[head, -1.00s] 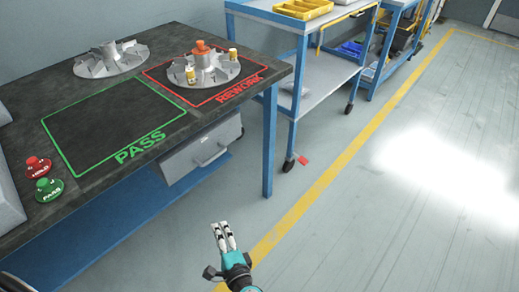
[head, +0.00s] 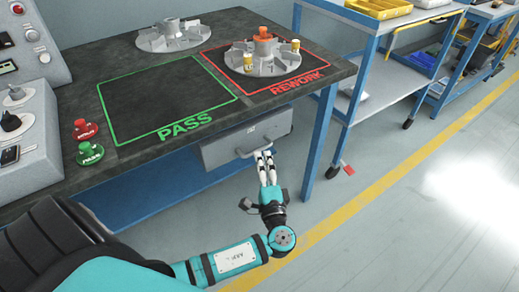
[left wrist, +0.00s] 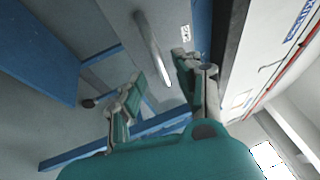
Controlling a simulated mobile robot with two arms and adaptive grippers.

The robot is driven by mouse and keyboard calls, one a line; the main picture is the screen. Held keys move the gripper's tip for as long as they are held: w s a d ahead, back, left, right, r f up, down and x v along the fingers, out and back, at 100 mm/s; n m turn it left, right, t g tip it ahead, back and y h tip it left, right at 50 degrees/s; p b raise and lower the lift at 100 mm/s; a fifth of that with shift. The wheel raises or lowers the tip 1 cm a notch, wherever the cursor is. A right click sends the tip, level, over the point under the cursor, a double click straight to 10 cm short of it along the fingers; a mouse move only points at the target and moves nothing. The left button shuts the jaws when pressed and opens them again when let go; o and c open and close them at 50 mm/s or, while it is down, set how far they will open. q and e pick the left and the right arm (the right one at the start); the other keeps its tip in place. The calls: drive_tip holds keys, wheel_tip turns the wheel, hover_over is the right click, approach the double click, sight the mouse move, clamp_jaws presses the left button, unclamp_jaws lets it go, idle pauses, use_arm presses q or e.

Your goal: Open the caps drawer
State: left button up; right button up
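The grey drawer (head: 222,149) hangs under the right part of the dark bench top and looks shut. Its bar handle (head: 246,152) is on the front face. In the left wrist view the handle (left wrist: 150,45) and a small printed label (left wrist: 185,34) show on the drawer front. My left gripper (head: 264,156) is at the handle, fingers pointing at the drawer. In the left wrist view its two fingers (left wrist: 160,68) are apart, with the lower end of the handle between them in the picture; contact cannot be told. My right gripper is out of view.
On the bench top (head: 150,75) are a finned part (head: 173,36) and another with yellow pieces and an orange knob (head: 262,58) in the REWORK square. A blue bench leg (head: 319,140) stands just right of the gripper. Open floor (head: 430,210) lies at right.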

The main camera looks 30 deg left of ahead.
sight(259, 149)
use_arm(q)
drive_tip(key=shift+x, duration=2.4)
clamp_jaws()
drive_tip(key=shift+f, duration=0.1)
